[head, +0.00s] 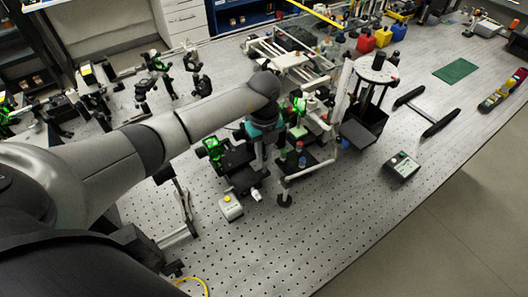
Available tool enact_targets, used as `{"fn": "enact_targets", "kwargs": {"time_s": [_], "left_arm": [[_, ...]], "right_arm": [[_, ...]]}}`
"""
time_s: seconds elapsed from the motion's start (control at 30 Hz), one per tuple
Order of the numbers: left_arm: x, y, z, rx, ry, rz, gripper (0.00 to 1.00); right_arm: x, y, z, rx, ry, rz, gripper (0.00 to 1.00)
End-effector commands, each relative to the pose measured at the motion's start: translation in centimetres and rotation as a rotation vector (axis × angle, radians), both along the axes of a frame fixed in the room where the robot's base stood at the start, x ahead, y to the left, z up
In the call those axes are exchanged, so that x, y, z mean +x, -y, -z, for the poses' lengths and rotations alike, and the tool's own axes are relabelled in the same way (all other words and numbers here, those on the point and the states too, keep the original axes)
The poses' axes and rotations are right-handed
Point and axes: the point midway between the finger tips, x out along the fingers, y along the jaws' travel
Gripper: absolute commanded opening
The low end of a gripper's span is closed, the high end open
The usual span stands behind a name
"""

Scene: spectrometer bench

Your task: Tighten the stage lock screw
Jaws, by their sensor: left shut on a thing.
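My left arm reaches in from the left and its wrist points down over the optics in the middle of the bench. My left gripper (258,162) is shut at a dark stage assembly (242,180). The stage lock screw is too small and too covered by the gripper to make out; the jaws appear to be on it. A small white knob-like part (256,195) shows just below the gripper. My right gripper is not in view.
A small control box (402,167) lies farther right. The perforated bench top (300,235) is clear in front.

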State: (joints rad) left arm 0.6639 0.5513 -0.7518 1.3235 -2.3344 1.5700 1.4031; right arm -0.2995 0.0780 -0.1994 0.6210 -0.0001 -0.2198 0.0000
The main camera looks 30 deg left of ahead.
Motion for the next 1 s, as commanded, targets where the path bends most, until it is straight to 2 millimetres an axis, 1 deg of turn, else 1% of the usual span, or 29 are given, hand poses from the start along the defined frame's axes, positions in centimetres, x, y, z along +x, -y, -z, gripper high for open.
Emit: {"fn": "enact_targets", "kwargs": {"time_s": [0.27, 0.47, 0.67, 1.0], "left_arm": [[0.1, -0.1, -0.1, 0.000, 0.001, 0.010, 0.00], [0.1, -0.1, 0.0, 0.002, 0.002, 0.077, 0.00], [0.1, -0.1, 0.0, 0.002, 0.002, 0.217, 0.00], [0.1, -0.1, 0.1, 0.003, 0.003, 0.537, 0.00]], "right_arm": [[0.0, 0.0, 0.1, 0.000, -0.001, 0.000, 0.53], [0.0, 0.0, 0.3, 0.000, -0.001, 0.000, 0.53], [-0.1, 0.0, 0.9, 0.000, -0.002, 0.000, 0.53], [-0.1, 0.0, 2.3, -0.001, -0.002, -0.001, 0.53]]}}
